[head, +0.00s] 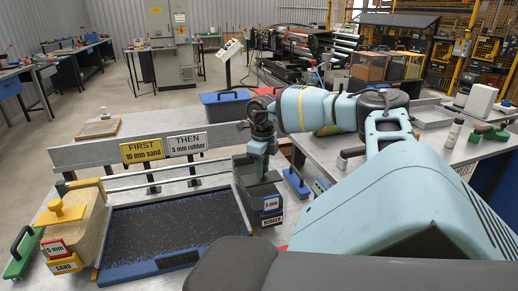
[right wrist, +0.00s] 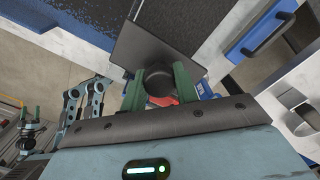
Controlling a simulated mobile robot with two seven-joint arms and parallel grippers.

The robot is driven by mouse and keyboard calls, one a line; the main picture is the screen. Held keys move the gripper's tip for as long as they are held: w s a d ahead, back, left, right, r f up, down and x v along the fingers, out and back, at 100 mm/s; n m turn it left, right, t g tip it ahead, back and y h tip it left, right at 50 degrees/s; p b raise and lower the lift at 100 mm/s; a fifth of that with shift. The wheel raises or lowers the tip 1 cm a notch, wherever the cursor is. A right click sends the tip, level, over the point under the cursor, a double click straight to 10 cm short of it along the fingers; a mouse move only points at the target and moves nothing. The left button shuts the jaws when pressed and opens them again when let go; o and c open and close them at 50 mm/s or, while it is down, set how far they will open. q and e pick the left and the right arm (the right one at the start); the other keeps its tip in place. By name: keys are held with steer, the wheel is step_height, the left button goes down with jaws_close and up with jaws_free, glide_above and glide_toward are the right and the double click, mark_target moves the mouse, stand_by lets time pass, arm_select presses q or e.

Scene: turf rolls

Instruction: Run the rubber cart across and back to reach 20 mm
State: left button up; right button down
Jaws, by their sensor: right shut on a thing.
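The rubber cart is a black hopper (head: 262,198) labelled RUBBER and 5 mm. It stands at the right end of the bed. My right gripper (head: 257,170) is shut on its dark round knob (right wrist: 160,87); in the right wrist view my green fingers (right wrist: 158,90) lie on both sides. The bed (head: 165,228) is covered with dark rubber with blue flecks inside a blue-fronted frame. The sand cart (head: 80,222), pale with a yellow handle, stands at the left end, labelled SAND and 5 mm.
Signs behind the bed read FIRST 10 mm sand (head: 142,150) and THEN 5 mm rubber (head: 187,144). A rail (head: 150,181) runs along the back. A green-handled tool (head: 22,252) lies far left, a blue one (head: 297,183) right of the cart. The bed between the carts is clear.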

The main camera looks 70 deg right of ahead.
steer(key=shift+d+r, duration=0.1)
steer(key=shift+d, duration=0.1)
steer(key=c, duration=1.1)
jaws_free()
steer(key=shift+s, duration=0.2)
steer(key=shift+o, duration=0.2)
steer(key=shift+w, duration=0.1)
steer(key=shift+r+b, duration=0.55)
steer(key=shift+r, duration=3.3)
